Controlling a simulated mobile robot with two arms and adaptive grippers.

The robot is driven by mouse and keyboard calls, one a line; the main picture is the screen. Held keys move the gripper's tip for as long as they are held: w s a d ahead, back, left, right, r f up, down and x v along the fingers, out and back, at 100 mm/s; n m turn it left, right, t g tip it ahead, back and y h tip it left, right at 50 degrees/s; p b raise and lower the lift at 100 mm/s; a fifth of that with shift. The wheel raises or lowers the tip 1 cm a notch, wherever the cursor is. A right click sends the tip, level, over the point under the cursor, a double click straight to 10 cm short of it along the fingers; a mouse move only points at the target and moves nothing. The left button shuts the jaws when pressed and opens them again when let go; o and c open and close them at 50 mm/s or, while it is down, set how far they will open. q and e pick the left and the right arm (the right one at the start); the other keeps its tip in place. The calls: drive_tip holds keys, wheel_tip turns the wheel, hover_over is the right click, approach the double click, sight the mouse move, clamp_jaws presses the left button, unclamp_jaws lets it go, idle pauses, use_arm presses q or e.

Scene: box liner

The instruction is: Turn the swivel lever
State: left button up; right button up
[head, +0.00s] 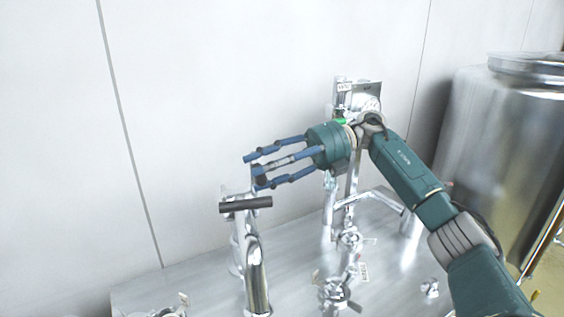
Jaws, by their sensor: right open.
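A dark grey bar handle (246,204), which looks like the swivel lever, sits roughly level across the top of a chrome pipe fitting (257,275). My right gripper (254,172) reaches in from the right, its blue fingers spread and pointing left. The fingertips are just above the bar in the picture. I see no clear contact, and the exact depth gap cannot be told. The gripper is open and holds nothing. My left gripper is out of view.
A metal worktop (205,285) carries the fittings. Chrome pipes and valves (338,293) stand right of the lever, partly behind my arm. A large steel tank (480,130) stands at the right. A white panelled wall (200,90) closes the back.

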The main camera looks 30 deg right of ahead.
drive_tip(key=v, duration=1.1)
drive_tip(key=shift+d, duration=0.15)
